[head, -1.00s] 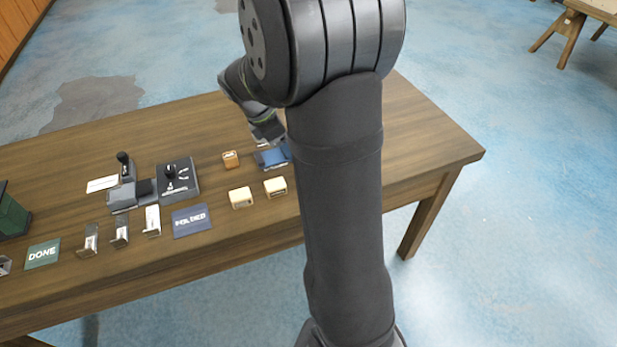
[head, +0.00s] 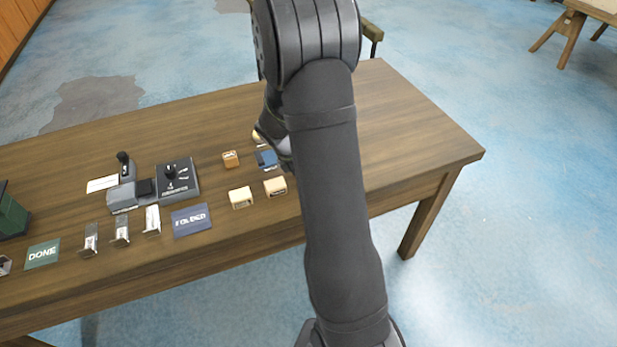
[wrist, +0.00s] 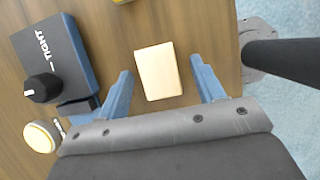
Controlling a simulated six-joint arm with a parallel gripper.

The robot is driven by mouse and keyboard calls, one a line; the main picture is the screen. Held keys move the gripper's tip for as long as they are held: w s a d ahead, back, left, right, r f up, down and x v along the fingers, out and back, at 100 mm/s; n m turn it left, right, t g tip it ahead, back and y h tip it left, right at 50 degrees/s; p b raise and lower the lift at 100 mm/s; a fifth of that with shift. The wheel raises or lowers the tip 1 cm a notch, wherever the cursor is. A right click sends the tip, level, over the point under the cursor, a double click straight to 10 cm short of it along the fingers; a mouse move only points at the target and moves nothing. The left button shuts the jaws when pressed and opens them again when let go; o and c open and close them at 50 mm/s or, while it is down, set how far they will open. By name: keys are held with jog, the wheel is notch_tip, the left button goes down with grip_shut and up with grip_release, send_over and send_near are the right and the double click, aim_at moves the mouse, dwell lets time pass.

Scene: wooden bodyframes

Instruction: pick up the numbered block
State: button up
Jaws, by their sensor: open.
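In the wrist view, a pale wooden block (wrist: 159,72) lies on the table between the two blue fingers of my gripper (wrist: 160,67). The fingers are open, with a gap on each side of the block. No number shows on its visible face. In the head view my arm hides the fingertips and this block. Two cream blocks with dark marks on their fronts, a left one (head: 240,198) and a right one (head: 275,186), stand in front of my gripper. A small orange-brown block (head: 230,159) stands left of it.
A dark box (wrist: 52,62) marked "TIGHT" with a black knob is left of my fingers, and a round cream-topped piece (wrist: 41,136) is below it. A "FOLDED" mat (head: 191,219), a "DONE" mat (head: 42,255) and a knob box (head: 178,182) lie left. The table's right end (head: 420,140) looks clear.

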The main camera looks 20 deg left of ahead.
jog(key=shift+w+d+f, duration=0.1)
jog(key=shift+f, duration=0.2)
jog(key=c, duration=1.1)
